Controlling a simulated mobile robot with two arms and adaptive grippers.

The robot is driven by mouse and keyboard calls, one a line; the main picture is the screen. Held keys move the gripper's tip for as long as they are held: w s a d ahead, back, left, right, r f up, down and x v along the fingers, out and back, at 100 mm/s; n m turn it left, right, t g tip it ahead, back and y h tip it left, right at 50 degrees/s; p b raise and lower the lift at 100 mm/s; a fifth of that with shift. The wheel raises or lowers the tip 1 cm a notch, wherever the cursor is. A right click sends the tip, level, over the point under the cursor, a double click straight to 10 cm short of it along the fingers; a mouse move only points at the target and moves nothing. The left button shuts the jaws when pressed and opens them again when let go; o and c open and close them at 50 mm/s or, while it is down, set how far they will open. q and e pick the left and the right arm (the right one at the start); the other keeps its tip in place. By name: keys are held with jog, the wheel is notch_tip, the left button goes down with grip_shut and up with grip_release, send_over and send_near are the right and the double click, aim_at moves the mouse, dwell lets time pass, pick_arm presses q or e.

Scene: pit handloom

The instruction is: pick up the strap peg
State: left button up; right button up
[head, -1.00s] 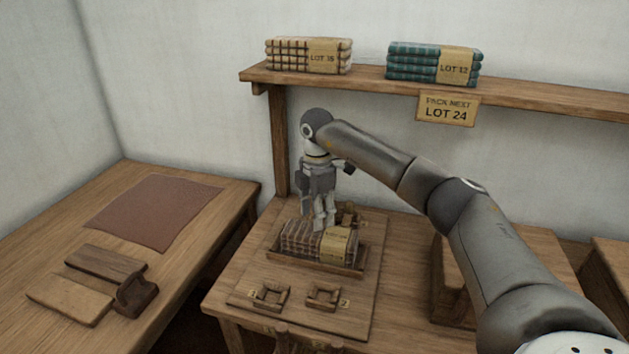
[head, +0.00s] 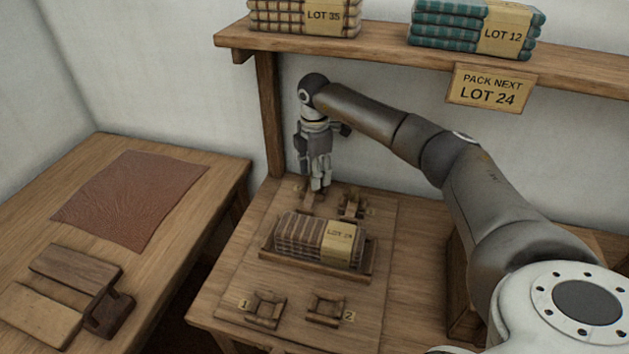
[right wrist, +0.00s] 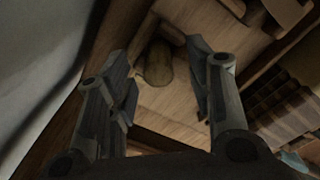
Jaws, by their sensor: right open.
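My right gripper (head: 318,190) points down at the back left of the wooden board, behind the cloth bundle. In the right wrist view its two fingers (right wrist: 158,52) are spread apart. A short rounded wooden piece (right wrist: 158,66), which looks like the strap peg, lies between and beyond the fingertips, not gripped. In the head view a small wooden part (head: 309,203) shows just under the fingertips, partly hidden by them; I cannot tell its full shape. My left gripper is not in view.
A striped LOT 24 bundle (head: 308,239) sits in a wooden tray (head: 300,270). Two small holders, numbered 1 (head: 266,309) and 2 (head: 325,310), stand in front. Another wooden fitting (head: 352,204) is right of the gripper. A shelf (head: 380,55) with cloth stacks hangs above.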

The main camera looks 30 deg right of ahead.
notch_tip(320, 180, down, 2)
jog(key=shift+f, duration=0.2)
jog(key=shift+w+f, duration=0.1)
jog(key=shift+f, duration=0.05)
jog(key=c, duration=1)
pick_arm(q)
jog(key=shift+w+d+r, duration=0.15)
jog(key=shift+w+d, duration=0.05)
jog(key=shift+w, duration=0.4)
pick_arm(e)
jog(key=shift+o, duration=0.2)
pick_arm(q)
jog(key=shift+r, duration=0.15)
pick_arm(e)
jog(key=shift+r, duration=0.2)
jog(key=shift+c, duration=0.2)
